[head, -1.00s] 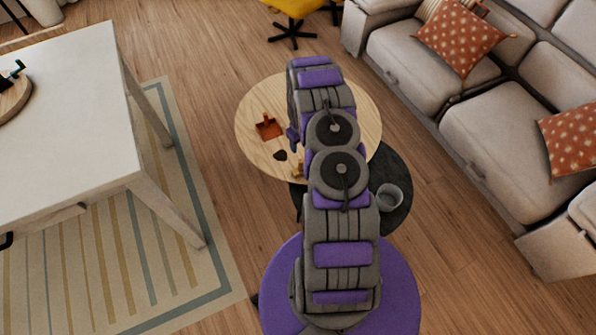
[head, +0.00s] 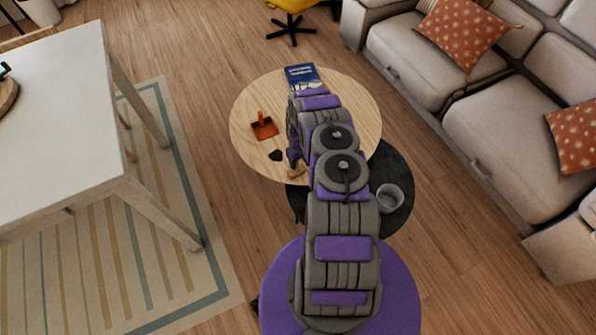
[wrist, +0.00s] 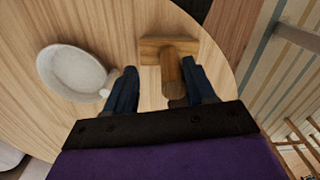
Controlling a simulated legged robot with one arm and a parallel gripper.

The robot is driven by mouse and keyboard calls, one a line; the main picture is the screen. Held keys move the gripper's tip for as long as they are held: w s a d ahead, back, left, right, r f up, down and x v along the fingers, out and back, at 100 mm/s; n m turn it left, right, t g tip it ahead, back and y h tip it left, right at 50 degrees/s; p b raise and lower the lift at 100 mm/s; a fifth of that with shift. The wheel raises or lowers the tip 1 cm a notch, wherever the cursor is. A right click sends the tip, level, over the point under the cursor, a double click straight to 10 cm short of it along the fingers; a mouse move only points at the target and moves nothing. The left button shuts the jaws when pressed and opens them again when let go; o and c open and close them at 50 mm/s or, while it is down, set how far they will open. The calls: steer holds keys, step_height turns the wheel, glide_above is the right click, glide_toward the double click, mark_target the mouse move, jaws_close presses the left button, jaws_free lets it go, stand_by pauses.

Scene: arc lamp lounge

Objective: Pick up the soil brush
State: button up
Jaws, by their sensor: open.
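The soil brush, a wooden T-shaped piece, lies on the round light wood table. In the wrist view its crosspiece (wrist: 166,48) is ahead of my gripper (wrist: 160,84), and its handle reaches back between the two dark fingers, closer to the right one. The fingers are open, with a gap on the left; I cannot tell whether the right finger touches the handle. In the head view the brush (head: 297,171) shows partly beside my arm, at the table's near edge. My gripper is mostly hidden there behind the arm.
On the light table (head: 350,110) are an orange dustpan-like piece (head: 263,126), a small dark piece (head: 276,155) and a blue book (head: 300,75). A white dish (wrist: 72,72) lies left of the fingers. A dark side table (head: 398,175) holds a glass bowl (head: 389,197).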

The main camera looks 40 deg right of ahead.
steer(key=shift+a+f, duration=0.2)
steer(key=shift+f, duration=0.75)
steer(key=shift+a+f, duration=0.3)
steer(key=shift+a+r, duration=0.25)
steer(key=shift+a, duration=0.35)
steer(key=shift+d+f, duration=0.25)
steer(key=shift+d, duration=0.55)
steer(key=c, duration=0.6)
steer(key=shift+a, duration=0.2)
steer(key=c, duration=0.3)
steer(key=shift+a+r, duration=0.2)
steer(key=shift+a, duration=0.15)
jaws_close()
